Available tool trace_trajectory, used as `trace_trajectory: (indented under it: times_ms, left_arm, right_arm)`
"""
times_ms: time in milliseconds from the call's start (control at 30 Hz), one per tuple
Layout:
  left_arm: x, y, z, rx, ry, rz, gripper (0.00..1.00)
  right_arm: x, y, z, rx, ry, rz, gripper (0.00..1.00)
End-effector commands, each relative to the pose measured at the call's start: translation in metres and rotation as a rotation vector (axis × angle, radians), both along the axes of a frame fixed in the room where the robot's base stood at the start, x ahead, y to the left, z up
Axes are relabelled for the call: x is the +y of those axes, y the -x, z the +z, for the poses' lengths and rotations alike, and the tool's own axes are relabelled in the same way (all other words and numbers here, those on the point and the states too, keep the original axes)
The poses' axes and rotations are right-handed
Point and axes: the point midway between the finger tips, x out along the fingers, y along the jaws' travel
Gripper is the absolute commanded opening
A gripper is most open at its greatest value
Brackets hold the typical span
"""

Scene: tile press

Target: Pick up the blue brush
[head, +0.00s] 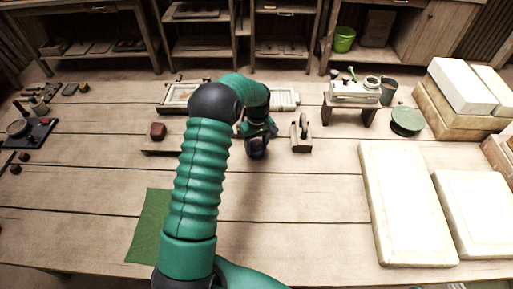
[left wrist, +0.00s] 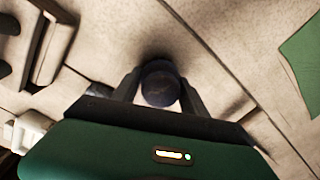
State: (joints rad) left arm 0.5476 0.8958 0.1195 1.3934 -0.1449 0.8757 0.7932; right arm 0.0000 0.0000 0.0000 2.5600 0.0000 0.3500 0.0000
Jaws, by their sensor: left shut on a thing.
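The blue brush (left wrist: 160,88) shows in the left wrist view as a dark blue, round-ended thing seen end-on between my fingers. My left gripper (left wrist: 160,76) is shut on it, with one finger on each side. In the head view my left gripper (head: 257,149) is over the middle of the table, just left of a small wooden stand, and partly hidden by my own wrist. The brush's lower part is hidden, and I cannot tell whether it touches the table. My right gripper is not in view.
A small wooden stand (head: 301,134) is close on the right. A dark red block (head: 158,131) lies to the left. A green mat (head: 148,226) lies near the front. Large pale slabs (head: 405,205) cover the right side. The front middle of the table is clear.

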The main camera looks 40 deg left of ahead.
Motion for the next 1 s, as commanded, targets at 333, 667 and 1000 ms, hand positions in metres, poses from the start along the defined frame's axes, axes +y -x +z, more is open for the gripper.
trace_trajectory:
  times_ms: [333, 667, 1000]
  left_arm:
    - [-0.011, 0.017, 0.034, 0.002, 0.000, -0.002, 0.10]
    - [-0.058, 0.100, 0.043, -0.001, -0.002, -0.001, 0.10]
    - [-0.080, 0.138, 0.046, 0.001, 0.000, 0.000, 0.10]
  right_arm:
    - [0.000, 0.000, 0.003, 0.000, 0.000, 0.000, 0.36]
    - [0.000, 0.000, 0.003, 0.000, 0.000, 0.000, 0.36]
    - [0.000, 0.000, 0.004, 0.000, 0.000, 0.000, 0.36]
